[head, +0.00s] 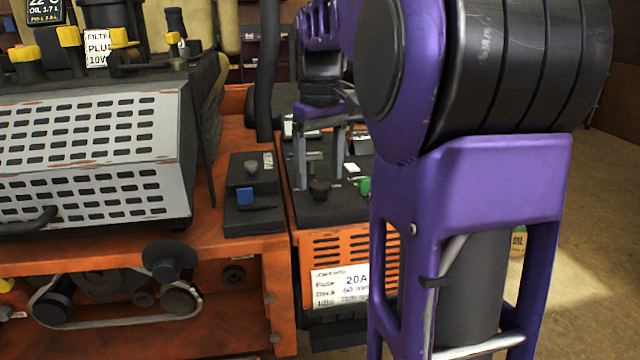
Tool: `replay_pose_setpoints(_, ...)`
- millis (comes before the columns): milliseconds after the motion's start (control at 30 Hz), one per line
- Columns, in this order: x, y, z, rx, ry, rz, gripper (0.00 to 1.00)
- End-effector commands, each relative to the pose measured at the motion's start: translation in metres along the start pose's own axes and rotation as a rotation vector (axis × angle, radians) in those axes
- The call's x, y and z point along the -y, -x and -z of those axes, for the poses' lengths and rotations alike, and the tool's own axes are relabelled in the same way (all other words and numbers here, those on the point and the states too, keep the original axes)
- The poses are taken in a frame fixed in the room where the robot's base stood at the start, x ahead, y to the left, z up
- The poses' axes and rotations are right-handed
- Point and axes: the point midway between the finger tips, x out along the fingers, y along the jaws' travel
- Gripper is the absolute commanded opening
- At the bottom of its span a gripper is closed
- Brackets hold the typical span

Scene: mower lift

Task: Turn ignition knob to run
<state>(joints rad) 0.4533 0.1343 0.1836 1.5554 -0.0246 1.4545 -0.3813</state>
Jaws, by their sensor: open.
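A dark knob (319,190), which appears to be the ignition knob, stands on the black control panel (318,214) on top of the orange box. Its pointer position and markings are too small to read. My gripper (318,178) points down over this panel. Its two grey fingers are apart, one on either side of the knob as seen from here. I cannot tell whether the fingertips reach down around the knob or stay behind or above it. No contact with the knob shows.
A green button (364,186) sits right of the knob. A black plate with a blue switch (245,196) lies to the left, and a dark upright hose (268,70) rises behind. The white perforated engine cover (90,155) fills the left. My purple arm hides much of the right.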

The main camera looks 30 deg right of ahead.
Motion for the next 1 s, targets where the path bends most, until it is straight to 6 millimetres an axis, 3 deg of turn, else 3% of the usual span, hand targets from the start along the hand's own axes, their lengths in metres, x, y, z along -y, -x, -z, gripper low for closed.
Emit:
replay_pose_setpoints(167, -0.0001, -0.0148, -0.0003, 0.001, 0.000, 0.000, 0.79)
replay_pose_setpoints(467, -0.0002, -0.0166, -0.0001, 0.000, 0.000, 0.000, 0.79)
replay_pose_setpoints(900, -0.0001, -0.0163, 0.0000, 0.000, 0.000, 0.000, 0.01)
replay_pose_setpoints(1000, -0.0001, -0.0162, 0.0000, 0.000, -0.001, 0.000, 0.00)
